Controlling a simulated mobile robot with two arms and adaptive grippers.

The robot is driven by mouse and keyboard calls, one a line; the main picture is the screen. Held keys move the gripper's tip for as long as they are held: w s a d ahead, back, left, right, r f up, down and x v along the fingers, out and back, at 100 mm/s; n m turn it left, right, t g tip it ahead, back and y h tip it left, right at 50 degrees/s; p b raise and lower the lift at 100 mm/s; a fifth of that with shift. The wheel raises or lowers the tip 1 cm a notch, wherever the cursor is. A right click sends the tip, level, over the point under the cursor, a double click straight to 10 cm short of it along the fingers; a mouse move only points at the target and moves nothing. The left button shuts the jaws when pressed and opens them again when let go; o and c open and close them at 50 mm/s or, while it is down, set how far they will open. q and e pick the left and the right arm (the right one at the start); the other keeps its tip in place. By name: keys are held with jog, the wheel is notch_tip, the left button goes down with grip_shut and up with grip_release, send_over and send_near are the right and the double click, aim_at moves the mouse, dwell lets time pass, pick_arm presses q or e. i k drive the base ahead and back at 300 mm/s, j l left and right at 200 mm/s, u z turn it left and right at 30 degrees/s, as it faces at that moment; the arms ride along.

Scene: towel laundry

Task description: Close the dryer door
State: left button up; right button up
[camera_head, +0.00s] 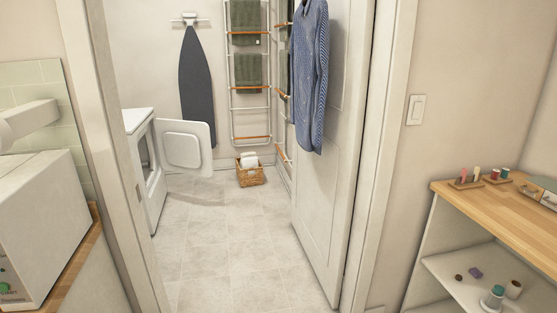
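The white dryer (153,192) stands against the left wall of the room beyond the doorway, seen at a steep angle. Its front faces right, with a dark opening in it. The dryer door (186,147), a white rounded square panel with a raised middle, stands wide open. It sticks out to the right from the far side of the dryer front. Its inner face is toward me. Neither of my grippers shows in the view, and nothing is seen touching the door.
A wooden-topped shelf (500,222) is at right.

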aim_at(183, 147)
jog(key=i+u, duration=0.3)
jog(key=i, duration=0.75)
jog(key=i+l+u, duration=0.1)
jog(key=i+u, duration=0.15)
jog(key=i, duration=0.8)
jog(key=i+u, duration=0.15)
jog(key=i, duration=1.95)
jog(key=i+l+u, duration=0.25)
jog(key=i+u, duration=0.15)
jog(key=i, duration=0.25)
jog(key=i+l+u, duration=0.4)
jog(key=i, duration=0.25)
jog(key=i+l+u, duration=0.35)
jog(key=i+l, duration=0.2)
jog(key=i+l+u, duration=0.2)
jog(key=l+u, duration=0.2)
jog(key=l, duration=0.55)
jog(key=i+l+u, duration=0.1)
jog(key=l+u, duration=0.3)
jog(key=l, duration=0.6)
jog(key=l+u, duration=0.4)
jog(key=l, duration=0.6)
jog(key=k, duration=0.05)
